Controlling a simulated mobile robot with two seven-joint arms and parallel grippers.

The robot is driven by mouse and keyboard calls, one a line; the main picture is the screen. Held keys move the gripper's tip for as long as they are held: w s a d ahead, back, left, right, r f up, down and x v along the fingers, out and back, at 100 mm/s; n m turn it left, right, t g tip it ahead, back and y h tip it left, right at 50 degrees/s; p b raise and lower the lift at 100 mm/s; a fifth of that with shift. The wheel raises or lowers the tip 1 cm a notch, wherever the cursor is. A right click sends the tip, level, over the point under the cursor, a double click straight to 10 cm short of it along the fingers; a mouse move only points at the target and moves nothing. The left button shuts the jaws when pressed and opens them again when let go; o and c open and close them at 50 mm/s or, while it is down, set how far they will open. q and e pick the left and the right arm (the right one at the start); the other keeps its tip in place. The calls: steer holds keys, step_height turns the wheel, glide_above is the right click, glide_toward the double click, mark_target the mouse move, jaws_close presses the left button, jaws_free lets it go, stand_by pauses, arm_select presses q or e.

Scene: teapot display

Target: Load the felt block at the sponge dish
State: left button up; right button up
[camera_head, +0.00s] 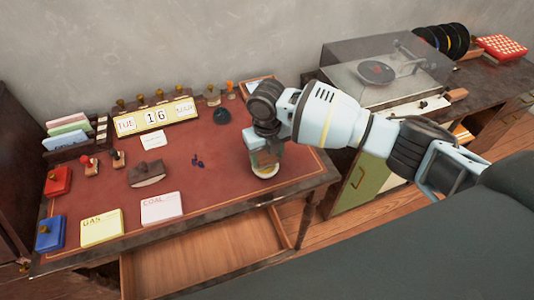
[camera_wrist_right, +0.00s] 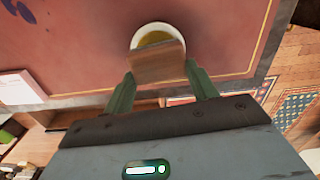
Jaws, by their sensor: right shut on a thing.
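My right gripper (camera_head: 265,152) is shut on a small brown felt block (camera_wrist_right: 158,64). In the right wrist view, the block sits between the two green fingers (camera_wrist_right: 158,88). The sponge dish (camera_wrist_right: 158,29) is a round white dish with a yellow inside, and the block covers its near part in that view. In the head view, the dish (camera_head: 265,173) stands near the right end of the red desk top, right below my right gripper. I cannot tell whether the block touches the dish. My left gripper is not in view.
A brown rocker-shaped blotter (camera_head: 146,174) lies left of the middle of the desk. White cards (camera_head: 162,208), a yellow card (camera_head: 101,228) and stamps (camera_head: 91,165) lie around it. A calendar block (camera_head: 155,118) stands behind. The drawer (camera_head: 205,255) is open in front.

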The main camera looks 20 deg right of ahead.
mark_target(267, 158)
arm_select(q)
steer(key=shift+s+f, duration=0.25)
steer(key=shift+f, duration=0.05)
arm_select(e)
steer(key=shift+f, duration=0.45)
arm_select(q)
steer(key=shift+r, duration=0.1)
arm_select(e)
steer(key=shift+f, duration=0.1)
stand_by(1.1)
steer(key=shift+r+p, duration=1.35)
steer(key=shift+r, duration=2.25)
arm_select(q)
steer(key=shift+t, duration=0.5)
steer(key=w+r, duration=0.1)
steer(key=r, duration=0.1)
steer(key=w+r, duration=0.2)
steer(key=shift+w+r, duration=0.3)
